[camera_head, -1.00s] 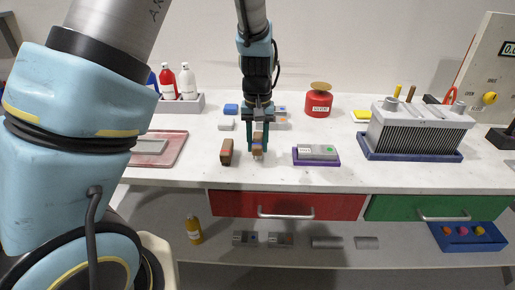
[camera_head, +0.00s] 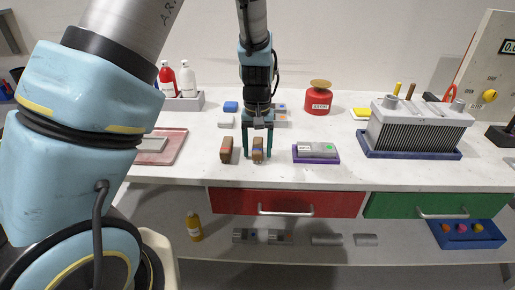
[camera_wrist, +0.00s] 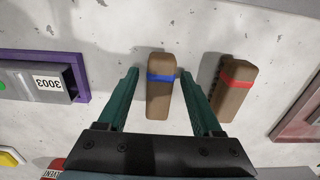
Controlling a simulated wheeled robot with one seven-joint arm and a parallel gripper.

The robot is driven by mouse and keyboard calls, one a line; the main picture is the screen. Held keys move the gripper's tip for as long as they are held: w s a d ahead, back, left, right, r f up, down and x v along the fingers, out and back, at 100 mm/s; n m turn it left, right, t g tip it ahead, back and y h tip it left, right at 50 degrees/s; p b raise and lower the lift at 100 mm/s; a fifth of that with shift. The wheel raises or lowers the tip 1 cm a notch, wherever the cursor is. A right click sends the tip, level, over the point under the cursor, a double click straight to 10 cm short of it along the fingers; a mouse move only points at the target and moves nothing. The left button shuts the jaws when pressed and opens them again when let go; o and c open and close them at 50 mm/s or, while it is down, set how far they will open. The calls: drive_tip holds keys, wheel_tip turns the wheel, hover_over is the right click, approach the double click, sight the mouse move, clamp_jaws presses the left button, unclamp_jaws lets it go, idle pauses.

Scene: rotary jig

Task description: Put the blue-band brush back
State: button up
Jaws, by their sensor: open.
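The blue-band brush (camera_wrist: 160,92) is a brown block with a blue band, standing or lying on the white bench; it also shows in the head view (camera_head: 258,150). My gripper (camera_wrist: 160,80) is open, with one green finger on each side of the brush and a visible gap on both sides. In the head view my gripper (camera_head: 258,155) points down at the brush near the bench's front. A similar brush with a red band (camera_wrist: 232,88) sits beside it, to the left in the head view (camera_head: 227,150).
A purple tray (camera_head: 316,160) with a grey device is to the right. A pink tray (camera_head: 172,150) is at left. A red drawer (camera_head: 290,204) is below.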

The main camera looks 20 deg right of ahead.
sight(257, 146)
drive_tip(key=shift+r, duration=0.15)
wheel_tip(257, 146, up, 12)
drive_tip(key=b, duration=0.2)
drive_tip(key=s+a+f+n, duration=0.1)
drive_tip(key=a+n, duration=0.1)
drive_tip(key=a, duration=1.3)
drive_tip(key=s+a+f+n+t, duration=0.1)
drive_tip(key=s+a, duration=0.1)
drive_tip(key=a, duration=1.2)
drive_tip(key=shift+a+f+n+t, duration=0.15)
drive_tip(key=shift+a+n+t, duration=0.15)
drive_tip(key=shift+a+n, duration=0.1)
